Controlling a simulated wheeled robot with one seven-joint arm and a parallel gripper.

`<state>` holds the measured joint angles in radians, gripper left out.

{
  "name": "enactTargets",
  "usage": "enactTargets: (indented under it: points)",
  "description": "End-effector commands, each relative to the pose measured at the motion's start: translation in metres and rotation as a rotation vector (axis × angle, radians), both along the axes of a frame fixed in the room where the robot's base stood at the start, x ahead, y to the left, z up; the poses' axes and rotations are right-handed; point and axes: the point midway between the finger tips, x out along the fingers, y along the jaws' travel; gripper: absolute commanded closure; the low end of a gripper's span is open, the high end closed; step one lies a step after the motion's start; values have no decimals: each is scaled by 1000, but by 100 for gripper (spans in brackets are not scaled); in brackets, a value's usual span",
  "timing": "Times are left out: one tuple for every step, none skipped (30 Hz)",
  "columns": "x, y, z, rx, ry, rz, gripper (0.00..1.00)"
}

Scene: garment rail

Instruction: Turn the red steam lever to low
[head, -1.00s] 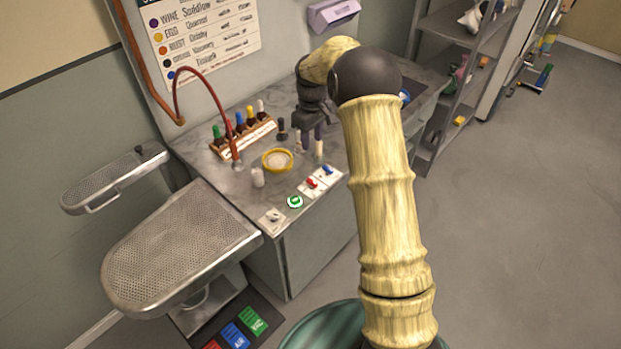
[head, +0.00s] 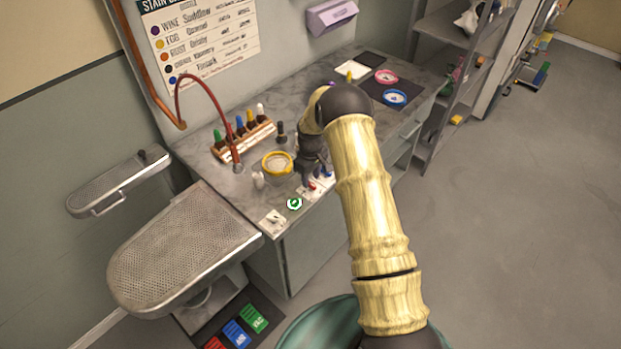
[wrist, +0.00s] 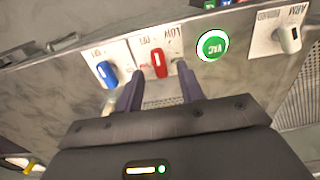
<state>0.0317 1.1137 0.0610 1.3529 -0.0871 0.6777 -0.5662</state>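The red steam lever (wrist: 159,64) stands on a white plate with printed lettering at the counter's front edge; "LOW" can be read on the plate's right part in the wrist view. In the head view the red lever (head: 312,186) shows just beside my gripper (head: 314,180). In the wrist view my gripper (wrist: 158,92) is open, its two dark fingers apart, one to each side of the red lever in the picture. I cannot tell whether either finger touches it.
A blue lever (wrist: 107,74) stands left of the red one in the wrist view, and a green VAC button (wrist: 212,45) right of it. A white lever (wrist: 290,38) is further right. A yellow-rimmed bowl (head: 277,163) and bottle rack (head: 243,140) stand behind on the counter.

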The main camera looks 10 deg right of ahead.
Motion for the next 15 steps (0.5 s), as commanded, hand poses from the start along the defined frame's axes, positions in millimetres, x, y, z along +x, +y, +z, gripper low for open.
enactTargets:
  points:
    - [0,0,-6,0,3,0,62]
    - [0,0,-10,0,3,0,62]
    - [0,0,-14,0,1,0,62]
    - [0,0,-17,0,1,0,62]
    - [0,0,-19,0,1,0,62]
    - [0,0,-21,0,0,0,62]
    - [0,0,-23,0,0,-1,62]
    - [0,0,-23,0,0,-1,62]
    - [0,0,-24,0,0,-1,62]
    - [0,0,-25,0,0,-1,62]
    - [0,-1,-25,0,0,-1,62]
    - [0,-1,-25,0,0,-1,62]
    - [0,-1,-25,1,-1,-1,62]
    - [0,-1,-25,0,0,-1,62]
    - [0,-1,-25,0,0,-1,62]
